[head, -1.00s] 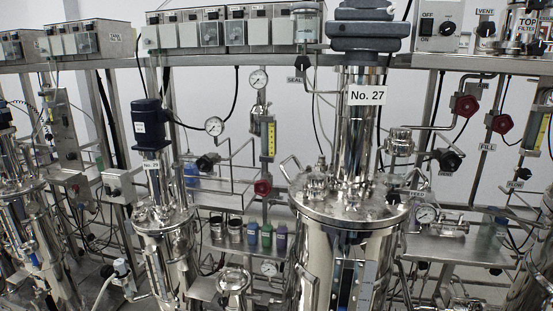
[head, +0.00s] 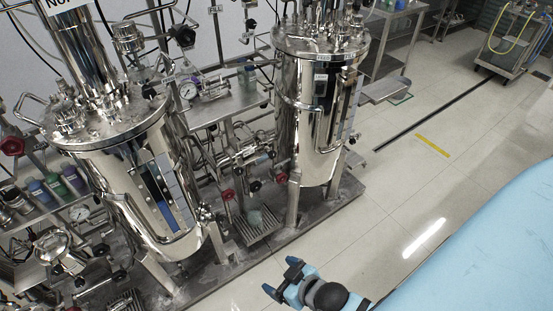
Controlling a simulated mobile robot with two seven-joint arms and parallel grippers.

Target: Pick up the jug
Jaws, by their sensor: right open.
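A small pale, see-through vessel (head: 255,214), possibly the jug, stands low on a grating between the two steel tanks. It is too small and dim to make out a handle. My right gripper (head: 281,277) is at the bottom of the head view, over the floor in front of the skid. It is open, with nothing between its dark fingers, and is apart from the vessel, to its lower right. My left gripper is not in view.
A large steel tank (head: 135,190) stands left and another steel tank (head: 312,125) stands right on the skid base (head: 325,210). Pipes and red valve knobs (head: 227,195) surround the vessel. The tiled floor (head: 400,190) is clear; a hose cart (head: 510,45) is far right.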

